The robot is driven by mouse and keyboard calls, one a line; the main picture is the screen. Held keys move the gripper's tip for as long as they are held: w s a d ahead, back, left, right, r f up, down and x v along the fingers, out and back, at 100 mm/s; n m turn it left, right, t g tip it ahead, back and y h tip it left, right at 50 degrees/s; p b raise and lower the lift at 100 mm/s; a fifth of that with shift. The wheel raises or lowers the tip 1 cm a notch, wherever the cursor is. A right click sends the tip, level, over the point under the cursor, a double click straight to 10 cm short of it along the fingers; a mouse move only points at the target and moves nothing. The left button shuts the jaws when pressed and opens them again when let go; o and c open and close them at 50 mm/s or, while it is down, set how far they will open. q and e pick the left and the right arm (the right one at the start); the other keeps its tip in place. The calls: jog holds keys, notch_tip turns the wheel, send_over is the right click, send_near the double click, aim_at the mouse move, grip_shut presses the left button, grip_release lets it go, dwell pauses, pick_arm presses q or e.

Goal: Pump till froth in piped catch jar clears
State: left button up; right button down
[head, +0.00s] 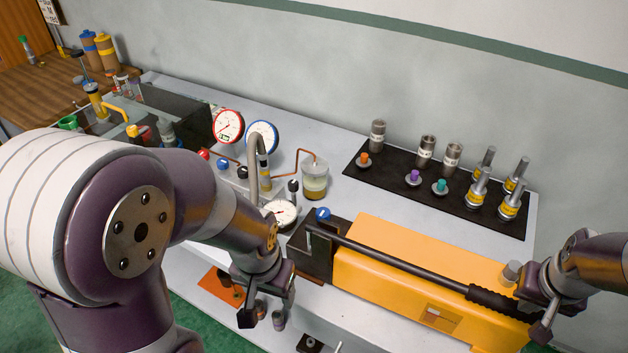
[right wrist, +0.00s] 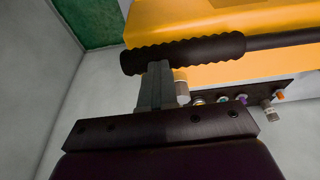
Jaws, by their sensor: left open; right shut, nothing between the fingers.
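The catch jar (head: 315,186) stands on the bench with a copper pipe running to its top. It holds yellowish liquid with a paler layer above; how much of that is froth is too small to tell. The orange pump (head: 400,262) has a long dark lever (head: 395,263) lying low along it, ending in a ribbed black grip (head: 492,301). The grip also shows in the right wrist view (right wrist: 190,52). My right gripper (head: 542,326) is shut and empty, its fingers (right wrist: 155,85) at the grip's end; contact is unclear. My left gripper (head: 263,312) is open and empty over the bench front.
Gauges with red (head: 229,126) and blue (head: 262,137) rims stand left of the jar. A small gauge (head: 282,214) lies near my left arm. A black mat (head: 400,180) behind the pump holds several metal fittings. A wooden table (head: 40,82) is at far left.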

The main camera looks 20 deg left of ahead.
jog(key=r+p, duration=0.6)
jog(key=p, duration=0.1)
jog(key=shift+a+r, duration=0.25)
notch_tip(320, 180, up, 8)
jog(key=a+p, duration=0.2)
jog(key=p, duration=0.5)
jog(key=shift+w+a, duration=0.15)
jog(key=shift+w, duration=0.3)
notch_tip(320, 180, down, 6)
jog(key=d+b, duration=0.1)
jog(key=b, duration=0.3)
jog(key=shift+s+d, duration=0.3)
